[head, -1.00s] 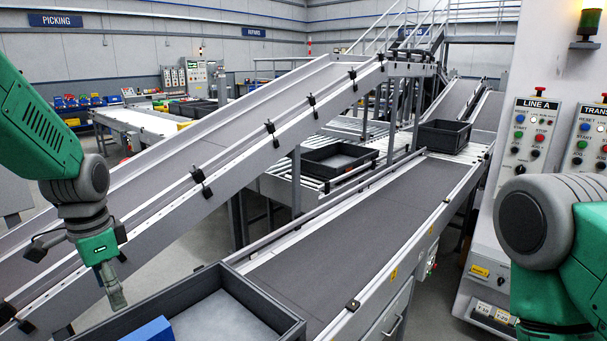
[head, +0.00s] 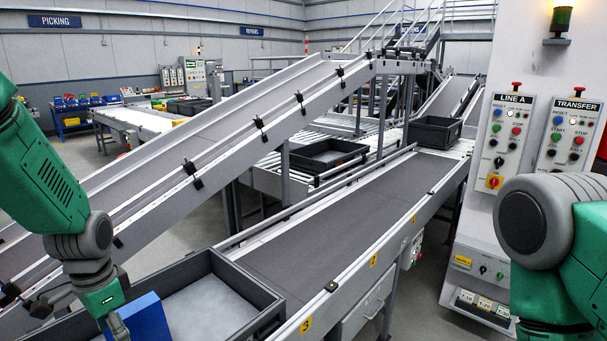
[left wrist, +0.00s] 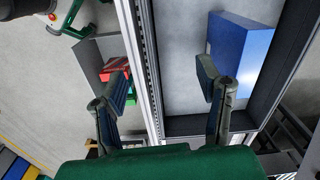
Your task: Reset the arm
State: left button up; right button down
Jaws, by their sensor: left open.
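My left arm (head: 45,180) comes in from the left and hangs down over the near end of the conveyor. My left gripper (head: 118,325) is beside a blue box (head: 145,318) in a dark grey tote, its tips cut off at the bottom. In the left wrist view my left gripper (left wrist: 165,85) is open with nothing between its fingers. One finger overlaps the blue box (left wrist: 243,52); contact cannot be told. My right arm (head: 545,235) shows at the right edge, its gripper out of frame.
The grey tote (head: 262,297) sits at the near end of a conveyor (head: 345,225). An inclined conveyor (head: 225,145) rises behind it. A control cabinet (head: 475,210) stands close to my right arm. A red item (left wrist: 115,68) lies beyond the rail in the left wrist view.

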pick_arm(q)
jog(key=s+d+f+n, duration=0.2)
jog(key=s+f+n, duration=0.1)
jog(key=s+f, duration=0.75)
jog(key=s+d+f+n, duration=0.2)
jog(key=s+f, duration=0.7)
jog(key=s, duration=0.2)
jog(key=s+d+n, duration=0.2)
jog(key=s, duration=0.7)
jog(key=w+f+b, duration=0.3)
jog(key=f+b, duration=1.1)
jog(key=shift+w+d+f+m+t, duration=0.15)
jog(key=shift+w+d+m+t, duration=0.15)
jog(key=shift+w+m, duration=0.1)
